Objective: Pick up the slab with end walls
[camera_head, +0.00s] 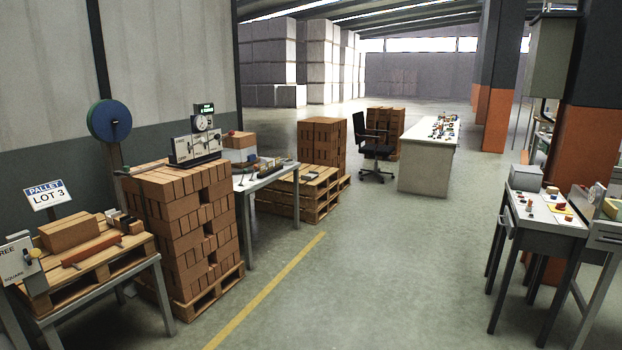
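I cannot pick out a slab with end walls for certain. On the slatted wooden top at the front left lies a long, thin reddish bar (92,250), with small dark bits at its ends. Behind it on the same top sits a large plain brown block (69,232). Small pieces lie on the far tables, too small to tell their shapes. Neither of my grippers is in view.
A tall brick stack on a pallet (190,235) stands beside the left table, with a grey bench (262,182) behind it. A black chair (372,140) stands by a white table (428,165). Small tables (545,220) stand at the right. The middle floor is clear.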

